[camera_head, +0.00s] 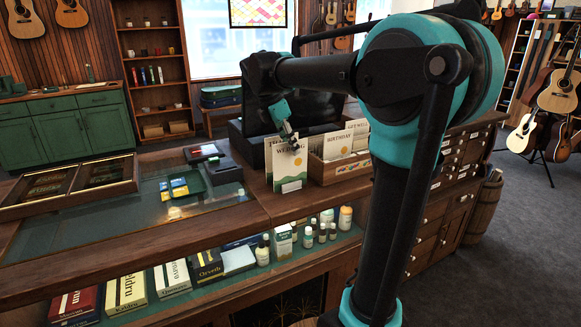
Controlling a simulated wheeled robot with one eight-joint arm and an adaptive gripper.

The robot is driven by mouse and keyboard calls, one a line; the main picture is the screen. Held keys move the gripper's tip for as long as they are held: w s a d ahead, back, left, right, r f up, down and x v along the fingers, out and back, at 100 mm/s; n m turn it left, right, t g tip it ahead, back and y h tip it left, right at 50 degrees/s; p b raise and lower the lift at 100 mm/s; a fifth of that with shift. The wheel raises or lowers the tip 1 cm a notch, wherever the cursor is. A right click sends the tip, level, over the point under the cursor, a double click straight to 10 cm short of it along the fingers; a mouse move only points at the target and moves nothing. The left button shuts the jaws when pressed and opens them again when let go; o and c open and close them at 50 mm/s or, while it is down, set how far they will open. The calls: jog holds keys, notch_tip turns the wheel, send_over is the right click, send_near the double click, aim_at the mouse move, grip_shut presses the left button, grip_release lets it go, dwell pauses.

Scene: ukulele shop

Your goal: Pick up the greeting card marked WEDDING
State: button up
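The greeting card marked WEDDING (289,167) is pale with a green hill and an orange sun. It is upright at the left end of a wooden card box (341,173), facing me. Another card, with lettering partly hidden, shows just behind its top edge. My gripper (288,132) is at the top edge of the WEDDING card, pointing down. The fingertips are small and dark here, and I cannot tell whether they are closed on the card or only next to it.
BIRTHDAY cards (338,146) and GET WELL cards (358,130) stand in the box to the right. A black case (310,112) is behind. The glass-topped counter (130,225) holds a wooden display frame (68,186) and small packets (179,187) at left. Bare wood lies in front of the cards.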

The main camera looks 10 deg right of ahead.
aim_at(291, 166)
jog(key=shift+x, duration=1.95)
jog(key=shift+s+a+f, duration=0.1)
jog(key=shift+f, duration=0.2)
grip_shut()
